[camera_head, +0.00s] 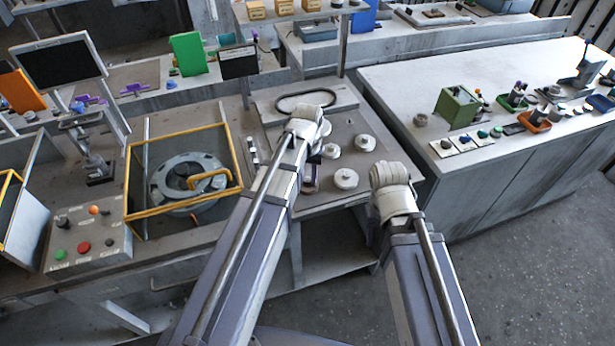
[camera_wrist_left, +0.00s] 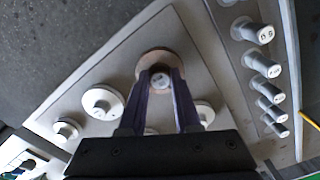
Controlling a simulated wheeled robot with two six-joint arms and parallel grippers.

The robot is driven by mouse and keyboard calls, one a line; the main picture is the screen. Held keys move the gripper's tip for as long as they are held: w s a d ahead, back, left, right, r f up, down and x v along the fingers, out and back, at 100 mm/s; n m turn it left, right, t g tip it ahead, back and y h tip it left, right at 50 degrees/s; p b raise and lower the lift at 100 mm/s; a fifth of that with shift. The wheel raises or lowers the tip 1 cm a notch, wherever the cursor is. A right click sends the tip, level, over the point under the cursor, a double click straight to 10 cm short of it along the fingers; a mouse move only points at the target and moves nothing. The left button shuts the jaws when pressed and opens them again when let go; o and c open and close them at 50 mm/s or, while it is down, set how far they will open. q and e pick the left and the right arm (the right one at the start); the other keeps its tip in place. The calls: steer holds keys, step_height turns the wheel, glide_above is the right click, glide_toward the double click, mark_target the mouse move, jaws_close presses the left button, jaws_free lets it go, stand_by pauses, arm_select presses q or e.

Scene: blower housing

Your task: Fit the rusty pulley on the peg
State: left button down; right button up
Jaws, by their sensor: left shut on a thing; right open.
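The rusty pulley (camera_wrist_left: 150,57) shows in the left wrist view as a brownish round rim at the fingertips. My left gripper (camera_wrist_left: 160,78) is shut on it, over the grey plate (camera_wrist_left: 200,45). A pale round end (camera_wrist_left: 160,81) shows between the fingers; I cannot tell whether it is a peg top, or whether the pulley is around a peg.
Pale round discs (camera_head: 345,179) stand on the plate close to the left gripper. A looped belt shape (camera_head: 305,101) lies at the plate's back. Several labelled pegs (camera_wrist_left: 265,68) line one side. A yellow-framed housing (camera_head: 236,160) stands left. The floor at right is clear.

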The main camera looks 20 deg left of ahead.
arm_select(q)
steer(key=shift+f, duration=0.15)
steer(key=shift+f+b, duration=0.35)
steer(key=shift+b, duration=0.1)
steer(key=shift+f+b, duration=0.3)
steer(key=shift+b, duration=0.05)
steer(key=shift+f, duration=0.2)
stand_by(0.5)
steer(key=c, duration=0.5)
jaws_free()
steer(key=shift+c, duration=0.2)
steer(key=shift+r, duration=0.15)
steer(key=shift+r+p, duration=1.1)
steer(key=shift+r, duration=0.05)
